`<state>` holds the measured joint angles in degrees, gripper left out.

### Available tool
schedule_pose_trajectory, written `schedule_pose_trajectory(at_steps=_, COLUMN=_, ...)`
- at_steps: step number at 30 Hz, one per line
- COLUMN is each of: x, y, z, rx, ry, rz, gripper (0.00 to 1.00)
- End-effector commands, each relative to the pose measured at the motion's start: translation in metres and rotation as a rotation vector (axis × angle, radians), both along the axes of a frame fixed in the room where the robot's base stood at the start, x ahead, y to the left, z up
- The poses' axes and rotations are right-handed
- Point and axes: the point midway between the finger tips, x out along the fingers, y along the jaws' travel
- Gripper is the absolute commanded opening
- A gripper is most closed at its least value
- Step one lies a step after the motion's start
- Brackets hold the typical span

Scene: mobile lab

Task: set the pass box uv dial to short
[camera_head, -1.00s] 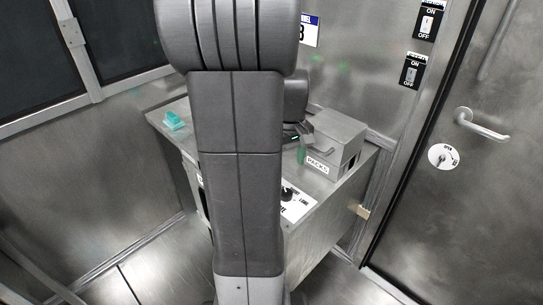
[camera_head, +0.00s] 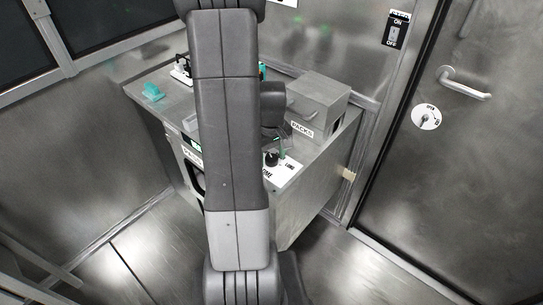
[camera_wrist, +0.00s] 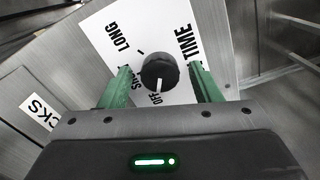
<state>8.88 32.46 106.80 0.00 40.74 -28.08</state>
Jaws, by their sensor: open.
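The black uv dial (camera_wrist: 159,70) sits on a white label plate (camera_wrist: 176,25) marked LONG, OFF and TIME, with a partly covered word starting with S between LONG and OFF. Its white pointer line is turned toward OFF. My gripper (camera_wrist: 161,82) is open, with one green finger on each side of the dial; I cannot tell whether they touch it. In the head view the dial (camera_head: 271,159) shows on the pass box (camera_head: 312,195), beside a green finger of my gripper (camera_head: 282,148). My arm hides part of the box.
A grey box labelled PACKS (camera_head: 318,100) stands on the top close to my gripper. A teal item (camera_head: 153,92) lies at the left of the top. A door with a lever handle (camera_head: 463,83) is at the right, with a wall switch (camera_head: 395,30) beside it.

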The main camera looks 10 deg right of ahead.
Motion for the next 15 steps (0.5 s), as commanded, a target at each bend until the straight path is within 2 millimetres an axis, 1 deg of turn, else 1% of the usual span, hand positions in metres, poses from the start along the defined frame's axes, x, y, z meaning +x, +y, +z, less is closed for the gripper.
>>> schedule_pose_trajectory(at_steps=3, x=-0.0004, y=0.0001, z=-0.0033, rx=0.000, ry=0.001, rz=0.000, gripper=0.57)
schedule_pose_trajectory(at_steps=10, x=-0.0002, y=0.0000, z=-0.0033, rx=0.000, ry=0.000, rz=0.000, gripper=0.57)
schedule_pose_trajectory(at_steps=12, x=-0.0002, y=0.0000, z=-0.0033, rx=0.000, ry=0.000, rz=0.000, gripper=0.44)
schedule_pose_trajectory(at_steps=14, x=-0.0002, y=0.0000, z=-0.0032, rx=0.000, ry=0.000, rz=0.000, gripper=0.32)
schedule_pose_trajectory(at_steps=15, x=-0.0002, y=0.0000, z=-0.0032, rx=0.000, ry=0.000, rz=0.000, gripper=0.24)
